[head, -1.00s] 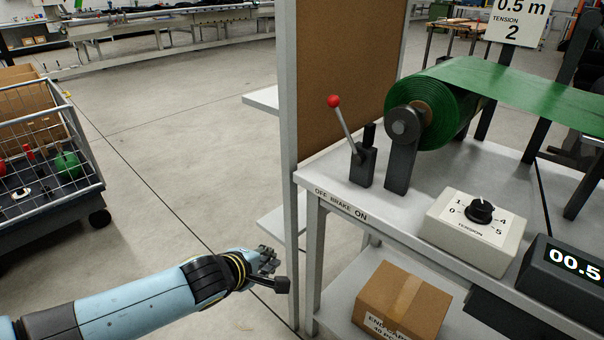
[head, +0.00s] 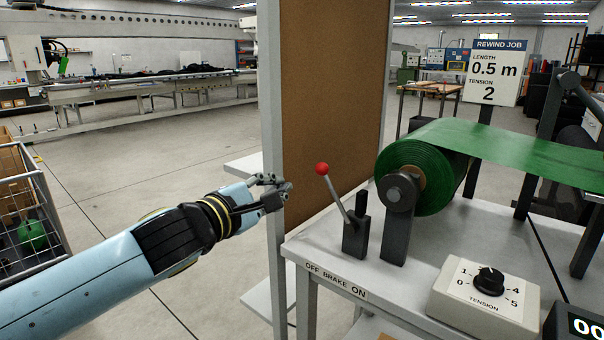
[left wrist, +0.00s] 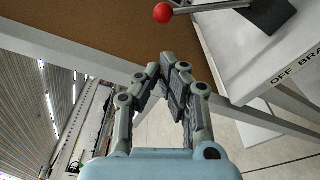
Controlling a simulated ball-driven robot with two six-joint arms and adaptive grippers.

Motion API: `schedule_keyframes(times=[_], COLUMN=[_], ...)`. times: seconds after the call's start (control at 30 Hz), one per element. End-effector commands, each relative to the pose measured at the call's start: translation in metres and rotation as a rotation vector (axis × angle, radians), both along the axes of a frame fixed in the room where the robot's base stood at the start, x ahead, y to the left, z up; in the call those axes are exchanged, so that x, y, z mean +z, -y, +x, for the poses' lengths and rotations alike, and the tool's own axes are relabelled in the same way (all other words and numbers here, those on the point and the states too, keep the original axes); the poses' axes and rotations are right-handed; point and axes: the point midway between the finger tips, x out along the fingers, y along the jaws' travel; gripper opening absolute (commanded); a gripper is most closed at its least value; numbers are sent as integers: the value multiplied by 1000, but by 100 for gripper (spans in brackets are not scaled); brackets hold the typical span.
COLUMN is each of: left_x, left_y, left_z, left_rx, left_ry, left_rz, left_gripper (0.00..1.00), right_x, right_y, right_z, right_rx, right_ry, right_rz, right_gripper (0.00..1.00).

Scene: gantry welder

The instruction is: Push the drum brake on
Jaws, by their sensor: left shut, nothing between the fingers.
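The drum brake lever (head: 338,197) has a grey rod with a red ball knob (head: 322,169) and stands in a dark bracket on the bench. The rod tilts left, toward the OFF end of the "OFF BRAKE ON" label (head: 335,280). My left gripper (head: 287,189) is shut and empty, a little left of the knob and apart from it. In the left wrist view the shut fingers (left wrist: 172,62) show below the red knob (left wrist: 162,13). The green roll (head: 415,175) sits on its stand right of the lever. My right gripper is not in view.
A grey post with a brown board (head: 332,100) stands behind the bench's left end, close to my left gripper. A tension dial box (head: 485,300) sits at the bench front. A wire cart (head: 30,215) stands at far left.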

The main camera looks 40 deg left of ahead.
Motion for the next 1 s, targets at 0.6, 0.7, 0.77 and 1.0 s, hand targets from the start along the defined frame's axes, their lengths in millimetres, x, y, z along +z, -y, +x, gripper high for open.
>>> schedule_keyframes(times=[0.6,0.7,0.77,1.0], left_x=[-5,-5,-6,-6], left_y=[-5,-5,-5,-5], left_z=[91,95,96,96], left_rx=[0,-1,-1,-1], left_ry=[-1,1,0,0], left_rz=[-2,-2,-1,-1], left_gripper=[0,0,0,0], right_x=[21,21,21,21], right_y=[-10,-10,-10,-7], right_z=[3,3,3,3], right_rx=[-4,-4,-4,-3], right_ry=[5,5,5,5], right_rz=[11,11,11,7], right_gripper=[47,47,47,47])
